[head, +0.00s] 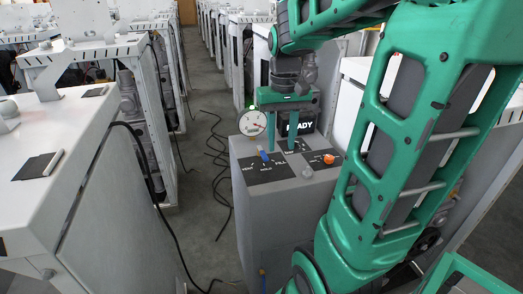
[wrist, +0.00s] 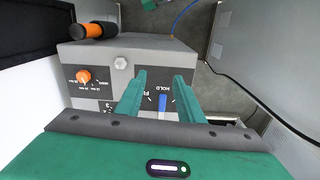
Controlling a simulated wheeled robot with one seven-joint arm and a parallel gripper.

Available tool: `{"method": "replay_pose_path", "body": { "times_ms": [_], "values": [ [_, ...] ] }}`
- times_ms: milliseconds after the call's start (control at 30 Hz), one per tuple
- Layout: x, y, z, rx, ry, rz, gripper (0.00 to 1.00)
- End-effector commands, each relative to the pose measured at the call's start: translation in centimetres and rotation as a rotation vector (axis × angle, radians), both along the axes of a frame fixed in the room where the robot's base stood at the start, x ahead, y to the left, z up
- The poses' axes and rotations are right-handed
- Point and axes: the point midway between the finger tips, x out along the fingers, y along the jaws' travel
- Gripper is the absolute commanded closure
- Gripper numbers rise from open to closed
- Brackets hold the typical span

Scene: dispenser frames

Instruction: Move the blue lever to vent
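The blue lever (head: 264,154) is on the black marked panel on top of the grey dispenser (head: 265,215). The panel carries VENT, HOLD and FILL labels. In the wrist view the blue lever (wrist: 162,104) stands in line with the HOLD label (wrist: 160,89), and the lever seems to point at it. My gripper (head: 281,149) is open over the panel, its green fingers pointing down. In the wrist view the gripper (wrist: 160,76) has its fingers apart, with the lever showing between them. I see no contact; the exact height of the fingertips over the panel is unclear.
An orange-black cylinder (wrist: 95,30) shows in the wrist view. White cabinets flank the aisle; cables (head: 216,150) lie on the floor.

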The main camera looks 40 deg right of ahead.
Motion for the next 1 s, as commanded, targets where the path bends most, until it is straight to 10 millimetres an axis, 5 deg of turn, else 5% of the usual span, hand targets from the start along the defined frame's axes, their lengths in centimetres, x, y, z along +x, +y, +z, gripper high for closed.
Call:
{"method": "replay_pose_path", "body": {
  "times_ms": [100,333,567,1000],
  "values": [
    [4.7,-1.4,0.5,0.001,0.002,0.029,0.66],
    [9.8,-2.8,0.7,0.006,0.000,0.067,0.66],
    [10.7,-3.0,-0.2,0.008,0.000,0.076,0.66],
    [10.6,-2.9,-7.4,0.009,0.002,0.075,0.66]
  ]
}}
